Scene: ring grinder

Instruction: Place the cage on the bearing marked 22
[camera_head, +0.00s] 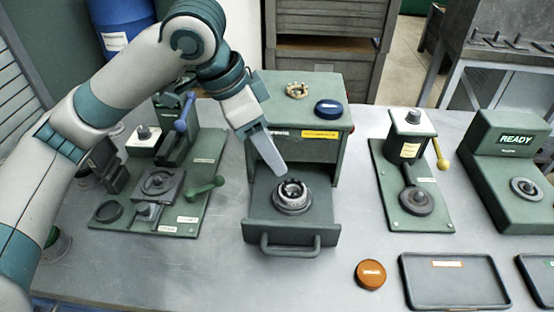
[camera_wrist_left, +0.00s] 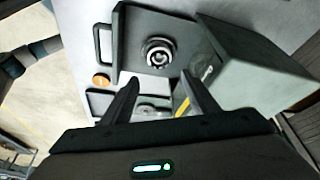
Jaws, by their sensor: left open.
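A tan, notched ring that looks like the cage (camera_head: 297,90) lies on top of the green cabinet. The bearing also shows in the left wrist view (camera_wrist_left: 158,53), beyond the fingers. My left gripper (camera_head: 279,168) is just above and behind the bearing, pointing down. Its fingers (camera_wrist_left: 158,84) are apart with nothing between them. My right gripper is in neither view.
A blue disc (camera_head: 328,109) lies beside the tan ring. A green fixture with levers (camera_head: 207,160) stands left, another with a yellow-knobbed lever (camera_head: 418,190) right. A READY display unit (camera_head: 514,138), an orange disc (camera_head: 370,274) and a dark tray (camera_head: 450,295) are further right.

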